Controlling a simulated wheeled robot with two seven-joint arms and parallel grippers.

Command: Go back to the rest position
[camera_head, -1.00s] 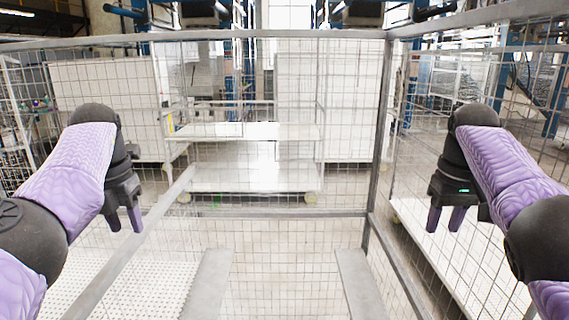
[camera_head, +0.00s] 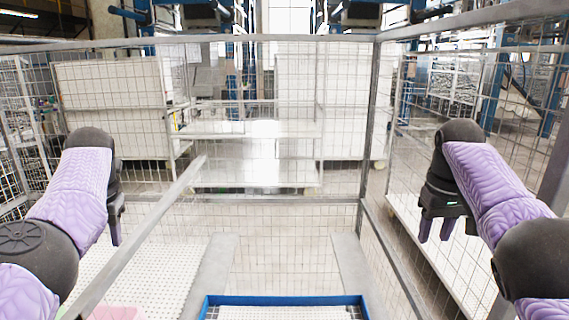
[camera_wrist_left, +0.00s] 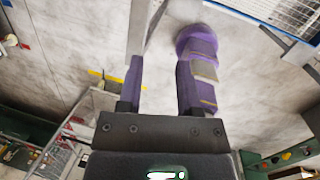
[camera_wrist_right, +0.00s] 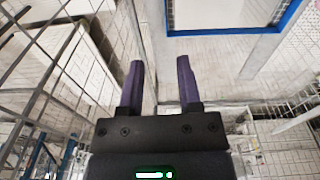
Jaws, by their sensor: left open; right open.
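My left gripper (camera_head: 116,232) hangs at the left of the head view, its fingers pointing down. In the left wrist view its two purple fingers (camera_wrist_left: 158,80) stand apart with nothing held, and a grey bar shows beyond them. My right gripper (camera_head: 436,230) hangs at the right of the head view, fingers down, apart and empty. In the right wrist view its two fingers (camera_wrist_right: 160,80) are also apart, with nothing gripped. Both purple-sleeved arms are bent and held out to either side.
Wire mesh fencing (camera_head: 270,215) with grey posts stands ahead and to the right. A blue-rimmed tray (camera_head: 285,299) shows at the bottom edge, and its rim appears in the right wrist view (camera_wrist_right: 291,18). A pink item (camera_head: 118,313) lies bottom left. White carts (camera_head: 110,95) stand beyond the mesh.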

